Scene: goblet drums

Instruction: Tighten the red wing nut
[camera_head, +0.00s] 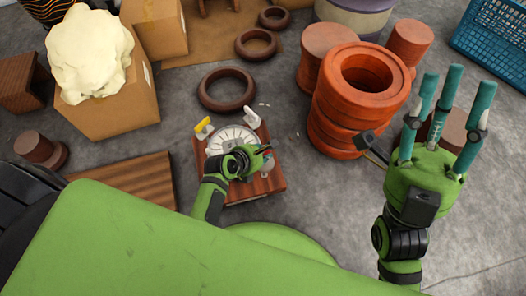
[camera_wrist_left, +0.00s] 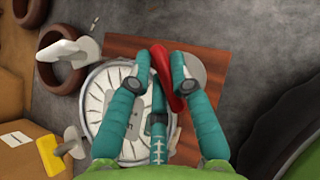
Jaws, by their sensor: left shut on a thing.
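The red wing nut (camera_head: 265,150) is at the right side of a round pale drum head (camera_head: 226,137). In the left wrist view the red wing nut (camera_wrist_left: 164,72) stands between the fingers of my left gripper (camera_wrist_left: 159,76), which is shut on it. The left gripper also shows in the head view (camera_head: 258,158), over the right edge of the drum. A yellow wing nut (camera_head: 203,127) and a white wing nut (camera_head: 251,117) stand at the drum's rim. My right gripper (camera_head: 433,115) is open and empty, fingers pointing up, away from the drum. The red nut's lower part is hidden.
The drum rests on a reddish wooden board (camera_head: 266,186). Dark rings (camera_head: 226,105) lie behind it. Stacked orange rings (camera_head: 340,130) stand to the right, near my right gripper. A cardboard box (camera_head: 118,115) with a cream lump is left. A blue crate (camera_head: 492,40) is back right.

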